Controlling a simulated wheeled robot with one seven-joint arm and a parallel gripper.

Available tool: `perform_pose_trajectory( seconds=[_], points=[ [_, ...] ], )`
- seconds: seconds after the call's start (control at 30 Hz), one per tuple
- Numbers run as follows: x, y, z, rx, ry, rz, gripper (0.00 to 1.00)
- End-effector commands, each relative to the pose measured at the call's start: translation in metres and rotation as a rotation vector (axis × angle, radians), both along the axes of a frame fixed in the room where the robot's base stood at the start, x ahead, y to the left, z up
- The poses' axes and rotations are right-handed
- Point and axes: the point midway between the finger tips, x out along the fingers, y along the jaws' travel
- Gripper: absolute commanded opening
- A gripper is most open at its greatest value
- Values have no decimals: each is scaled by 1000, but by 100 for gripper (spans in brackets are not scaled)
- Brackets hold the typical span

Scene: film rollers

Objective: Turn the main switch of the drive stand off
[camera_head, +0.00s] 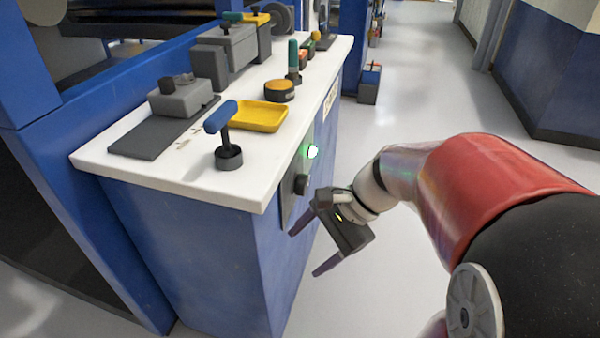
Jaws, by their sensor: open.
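The drive stand (210,245) is a blue cabinet with a white top. A dark switch panel (291,207) is on its right side face. A black rotary knob (302,184), which looks like the main switch, sits on this panel. A green lamp (312,152) glows above it. My gripper (308,252) is open and empty, just right of and below the knob, with its fingers pointing toward the cabinet side. It appears apart from the knob. The gripper body partly covers the panel, and the knob's exact angle is too small to tell.
On the white top stand a blue-handled tool (225,135), a yellow tray (259,116), an orange-topped round part (279,89), a green-handled tool (294,62) and a grey block device (182,97). The grey floor (415,85) right of the stand is mostly clear.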

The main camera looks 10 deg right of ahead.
Motion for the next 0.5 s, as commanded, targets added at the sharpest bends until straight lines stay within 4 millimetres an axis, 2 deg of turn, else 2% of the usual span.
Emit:
perform_pose_trajectory(
  seconds=[0.03, 0.1, 0.3, 0.5],
  points=[
    [15, -6, -8, 123, 93, -121, 68],
    [38, -13, -10, 306, 208, -282, 68],
    [94, -59, -8, 761, 440, -617, 68],
    [120, -102, -8, 1030, 539, -766, 68]
  ],
)
